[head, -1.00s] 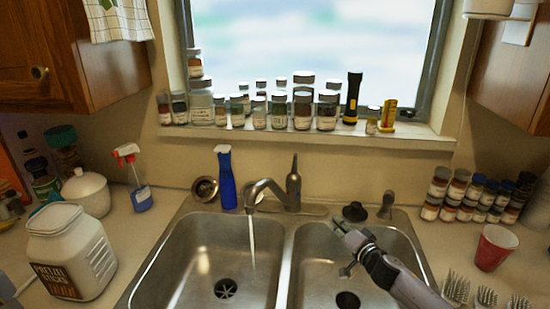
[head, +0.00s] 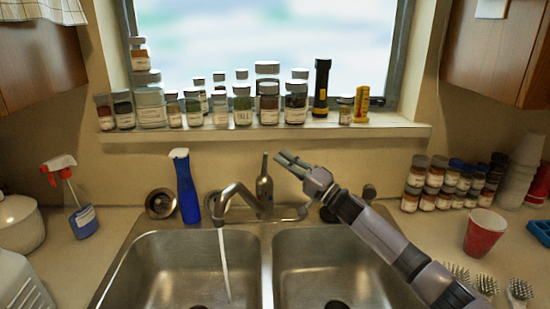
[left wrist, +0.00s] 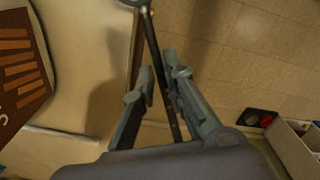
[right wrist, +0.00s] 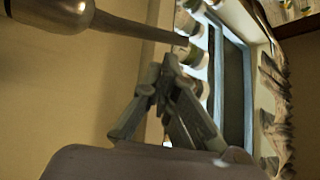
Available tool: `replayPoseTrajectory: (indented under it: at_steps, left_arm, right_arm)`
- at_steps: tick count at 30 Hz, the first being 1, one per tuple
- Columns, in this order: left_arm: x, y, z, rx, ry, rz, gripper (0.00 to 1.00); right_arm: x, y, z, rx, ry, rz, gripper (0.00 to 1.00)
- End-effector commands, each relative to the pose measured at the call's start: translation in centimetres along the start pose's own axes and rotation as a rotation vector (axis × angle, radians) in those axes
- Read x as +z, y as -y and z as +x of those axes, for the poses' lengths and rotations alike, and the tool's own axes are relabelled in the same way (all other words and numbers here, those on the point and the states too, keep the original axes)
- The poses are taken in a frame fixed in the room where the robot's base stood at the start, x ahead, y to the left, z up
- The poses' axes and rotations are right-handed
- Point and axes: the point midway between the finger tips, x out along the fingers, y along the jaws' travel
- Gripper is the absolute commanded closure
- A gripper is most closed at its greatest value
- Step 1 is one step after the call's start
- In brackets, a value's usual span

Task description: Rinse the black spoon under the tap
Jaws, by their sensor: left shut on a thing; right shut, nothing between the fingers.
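The black spoon (left wrist: 154,42) is a thin dark shaft in the left wrist view; its top end runs to the frame edge. My left gripper (left wrist: 160,80) is shut on this shaft, away from the sink; neither shows in the head view. The metal tap (head: 232,194) stands behind the sink with its upright lever (head: 264,168). A stream of water (head: 224,262) falls from it into the left basin. My right gripper (head: 284,158) is shut and empty, just right of the lever top. In the right wrist view, a metal tap part (right wrist: 62,12) lies up and left of the fingers.
The double sink (head: 273,285) has empty-looking basins. A blue bottle (head: 187,190) stands left of the tap. Several jars line the sill (head: 270,136). A red cup (head: 484,233) and brushes (head: 486,284) are at right. The left wrist view shows floor (left wrist: 265,60) beyond the counter edge.

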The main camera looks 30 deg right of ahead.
Motion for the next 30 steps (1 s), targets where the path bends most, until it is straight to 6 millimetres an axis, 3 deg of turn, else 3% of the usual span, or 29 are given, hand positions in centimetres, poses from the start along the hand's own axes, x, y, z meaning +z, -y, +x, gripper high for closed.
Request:
replayPoseTrajectory:
  at_steps: [6, 12, 21, 26, 30]
  left_arm:
    - [0.0, 0.0, 0.5, 0.000, 0.000, 0.001, 1.00]
    - [0.0, 0.0, 0.6, 0.000, 0.000, 0.001, 1.00]
    - [0.0, 0.0, 0.5, 0.000, 0.000, 0.001, 1.00]
    - [0.0, 0.0, -1.3, 0.001, 0.000, 0.001, 1.00]
    - [0.0, 0.0, 1.0, -0.001, 0.000, 0.001, 1.00]
  right_arm:
    - [0.0, 0.0, 2.5, -0.002, 0.000, -0.002, 1.00]
    - [0.0, 0.0, 3.3, 0.000, 0.000, -0.001, 1.00]
    - [0.0, 0.1, 3.3, 0.001, 0.001, -0.001, 1.00]
    - [0.5, 0.5, 2.8, 0.002, 0.003, 0.000, 1.00]
    - [1.4, -0.3, 1.7, -0.062, 0.001, -0.050, 1.00]
